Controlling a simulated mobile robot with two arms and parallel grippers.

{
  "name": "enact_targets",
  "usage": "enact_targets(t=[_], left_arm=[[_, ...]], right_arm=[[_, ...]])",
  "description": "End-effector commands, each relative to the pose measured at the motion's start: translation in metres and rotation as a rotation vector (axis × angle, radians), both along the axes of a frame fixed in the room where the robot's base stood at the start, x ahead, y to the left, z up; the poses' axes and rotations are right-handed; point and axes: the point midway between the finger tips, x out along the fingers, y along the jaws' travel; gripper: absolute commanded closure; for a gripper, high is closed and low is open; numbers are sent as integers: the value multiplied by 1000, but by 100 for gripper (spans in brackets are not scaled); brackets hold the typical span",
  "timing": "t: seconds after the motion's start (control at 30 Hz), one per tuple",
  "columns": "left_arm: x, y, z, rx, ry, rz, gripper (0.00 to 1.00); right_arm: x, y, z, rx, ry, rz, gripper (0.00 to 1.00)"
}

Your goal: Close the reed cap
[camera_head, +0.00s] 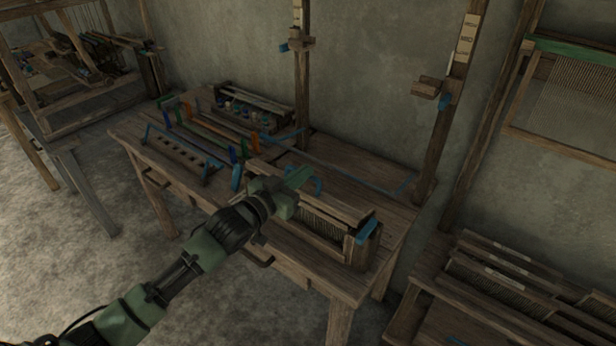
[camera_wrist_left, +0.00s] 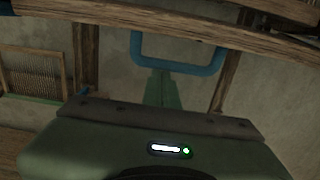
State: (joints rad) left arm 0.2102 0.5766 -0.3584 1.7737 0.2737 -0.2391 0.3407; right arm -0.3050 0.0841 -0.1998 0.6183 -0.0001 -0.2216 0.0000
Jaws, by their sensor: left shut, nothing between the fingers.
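The reed unit (camera_head: 322,232) is a wooden frame with a row of fine dark teeth at the front right of the table. A wooden bar (camera_head: 347,213) runs along its top; I take this as the reed cap, but cannot tell how far open it is. A blue handle (camera_head: 318,184) rises by my fingertips. In the left wrist view the blue handle (camera_wrist_left: 180,70) hangs from a wooden bar (camera_wrist_left: 215,32). My left gripper (camera_head: 300,178) is shut and empty, its green fingers (camera_wrist_left: 158,88) close to the handle; contact is unclear. My right gripper is out of view.
The wooden table (camera_head: 375,180) carries a blue-handled rack (camera_head: 185,150) and a tray of spools (camera_head: 245,107) to the left. Two upright posts (camera_head: 440,120) stand behind. Another reed stand (camera_head: 510,280) is at the lower right.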

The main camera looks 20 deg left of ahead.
Motion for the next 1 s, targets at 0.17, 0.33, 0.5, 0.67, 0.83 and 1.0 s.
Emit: enact_targets(t=[0.17, 0.33, 0.5, 0.67, 0.83, 1.0], left_arm=[[-9, 3, -12, -31, -81, 0, 100], [-14, 4, -16, -28, -78, 0, 100], [-16, 5, -18, -28, -77, 0, 100], [-16, 6, -19, -27, -75, 0, 100], [-16, 6, -20, -27, -72, 0, 100], [-17, 6, -21, -27, -71, 0, 100]], right_arm=[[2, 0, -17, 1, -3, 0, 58], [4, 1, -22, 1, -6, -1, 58], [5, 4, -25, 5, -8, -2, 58], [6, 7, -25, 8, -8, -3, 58], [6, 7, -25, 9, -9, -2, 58], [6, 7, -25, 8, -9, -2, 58]])
